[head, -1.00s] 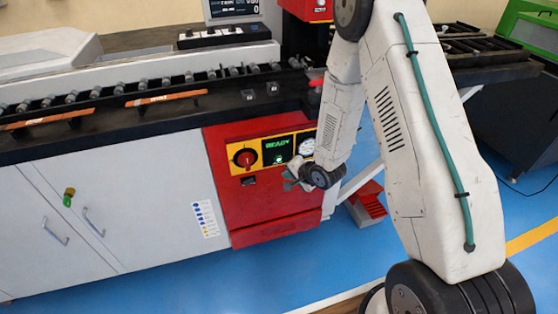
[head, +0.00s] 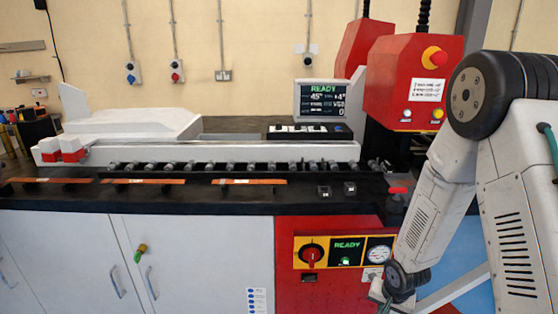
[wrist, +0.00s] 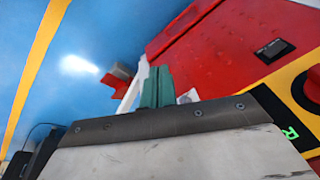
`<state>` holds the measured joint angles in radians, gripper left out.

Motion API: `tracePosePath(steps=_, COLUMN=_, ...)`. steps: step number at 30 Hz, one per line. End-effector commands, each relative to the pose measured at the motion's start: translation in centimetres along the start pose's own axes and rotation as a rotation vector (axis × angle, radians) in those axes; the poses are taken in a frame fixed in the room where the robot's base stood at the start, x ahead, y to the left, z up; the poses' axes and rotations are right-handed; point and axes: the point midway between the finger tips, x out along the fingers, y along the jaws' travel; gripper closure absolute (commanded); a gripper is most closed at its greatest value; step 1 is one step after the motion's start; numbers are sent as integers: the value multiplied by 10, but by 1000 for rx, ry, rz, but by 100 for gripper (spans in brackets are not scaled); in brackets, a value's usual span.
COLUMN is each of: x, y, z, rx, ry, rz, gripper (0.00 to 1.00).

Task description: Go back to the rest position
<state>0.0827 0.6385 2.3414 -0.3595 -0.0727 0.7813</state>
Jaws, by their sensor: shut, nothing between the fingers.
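My gripper (wrist: 157,88) shows in the wrist view as two green fingers closed together, with nothing between them. In the head view only a bit of it (head: 377,290) shows at the lower right, below my bent arm. It hangs in front of the red panel of the busbar bender (head: 310,235), close to the pressure gauge (head: 378,254). I cannot tell the exact gap to the panel. The panel's red rotary switch (head: 311,254) is to the left, beside a green READY display (head: 347,245).
The black bench top (head: 120,197) carries a roller row and several copper bars (head: 253,181). A monitor (head: 322,99) reads READY. The red press head (head: 405,75) stands beside my arm. Blue floor (wrist: 85,90) is open beside the machine.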

Motion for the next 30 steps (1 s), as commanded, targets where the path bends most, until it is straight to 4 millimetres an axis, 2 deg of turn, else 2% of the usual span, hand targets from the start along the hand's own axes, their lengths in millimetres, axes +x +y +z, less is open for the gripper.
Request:
tracePosePath(steps=1, x=-22, y=5, z=0, rx=-41, ry=-20, rz=41, gripper=100)
tracePosePath(steps=8, x=-126, y=28, z=22, rx=-215, ry=-168, rz=186, gripper=100)
tracePosePath(steps=12, x=-188, y=35, z=43, rx=-296, ry=-249, rz=214, gripper=100)
tracePosePath(steps=18, x=-270, y=42, z=80, rx=-389, ry=-332, rz=202, gripper=100)
tracePosePath(steps=24, x=-339, y=47, z=120, rx=-461, ry=-357, rz=153, gripper=100)
tracePosePath(steps=30, x=-389, y=51, z=154, rx=-488, ry=-291, rz=93, gripper=100)
